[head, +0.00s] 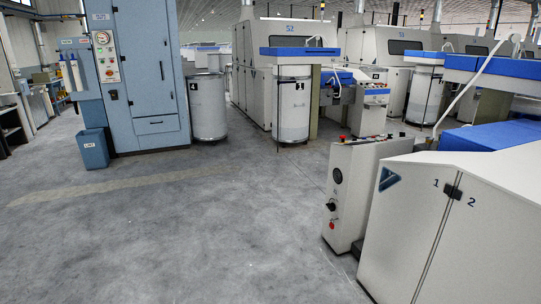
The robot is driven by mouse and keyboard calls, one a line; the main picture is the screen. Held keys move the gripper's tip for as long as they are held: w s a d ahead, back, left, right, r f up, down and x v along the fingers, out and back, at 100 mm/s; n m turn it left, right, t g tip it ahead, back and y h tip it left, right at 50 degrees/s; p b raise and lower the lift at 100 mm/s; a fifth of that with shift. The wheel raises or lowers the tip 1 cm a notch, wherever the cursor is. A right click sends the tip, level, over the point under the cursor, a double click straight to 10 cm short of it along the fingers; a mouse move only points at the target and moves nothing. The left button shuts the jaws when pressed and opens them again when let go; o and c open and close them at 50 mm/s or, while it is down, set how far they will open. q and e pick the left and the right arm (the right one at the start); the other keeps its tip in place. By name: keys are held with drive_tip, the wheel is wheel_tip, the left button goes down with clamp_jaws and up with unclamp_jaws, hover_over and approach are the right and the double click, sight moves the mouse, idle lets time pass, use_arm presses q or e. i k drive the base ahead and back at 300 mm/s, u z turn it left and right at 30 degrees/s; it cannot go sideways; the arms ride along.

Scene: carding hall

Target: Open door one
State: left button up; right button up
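Door one (405,235) is a pale panel marked "1" on the machine at the right front. It looks shut, flush beside door two (490,250), marked "2", with a narrow dark seam between them. A small black latch or handle (452,192) sits at the top of the seam, between the two numbers. A blue triangle mark is at the upper left of door one. The lower edges of the doors run toward or out of the bottom of the picture. Neither of my grippers is in view.
A grey control box (352,195) with knobs and buttons stands just left of door one. Open concrete floor (200,240) lies to the left. A blue cabinet (145,80), a blue bin (93,149) and cans (208,108) stand farther back.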

sight(409, 205)
drive_tip(key=z, duration=0.05)
drive_tip(key=i, duration=2.1)
drive_tip(key=z, duration=0.5)
